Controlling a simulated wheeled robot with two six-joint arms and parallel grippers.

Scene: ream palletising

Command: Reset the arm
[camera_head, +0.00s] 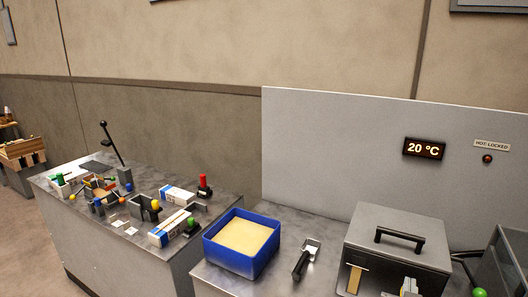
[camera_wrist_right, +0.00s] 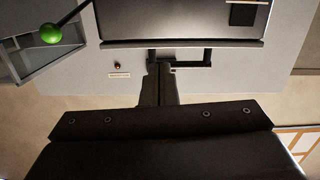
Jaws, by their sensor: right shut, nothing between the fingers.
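My right gripper (camera_wrist_right: 159,72) shows in the right wrist view as two dark fingers lying together, shut and empty. Beyond the fingertips is a grey box with a dark handle (camera_wrist_right: 208,57); I cannot tell whether the fingers touch it. In the head view the grey box (camera_head: 393,262) stands on the right counter with its black handle (camera_head: 400,236) on top. I cannot make out the right gripper clearly in the head view. My left gripper is not in view.
A blue tray (camera_head: 232,262) with pale contents and a black-handled tool (camera_head: 303,262) stand left of the box. A grey panel (camera_head: 330,140) with a 20 °C display (camera_head: 423,149) rises behind. A green ball (camera_wrist_right: 51,33) is near the box. The left table (camera_head: 110,245) is crowded.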

